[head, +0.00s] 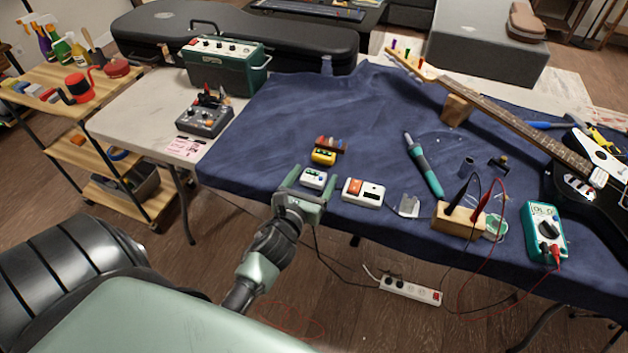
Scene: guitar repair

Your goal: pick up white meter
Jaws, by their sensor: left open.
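A meter with a teal rim, white face and dark dial (546,231) lies at the right front of the blue cloth, with red and black leads plugged in. My left gripper is far to the left of the teal-rimmed meter. My right gripper is not in view.
A white and orange box (363,192) lies right of my left gripper. A yellow pedal (323,157) is just behind. A wooden block (459,219) with probes and a teal soldering iron (424,163) lie farther right. A guitar (590,160) fills the right side.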

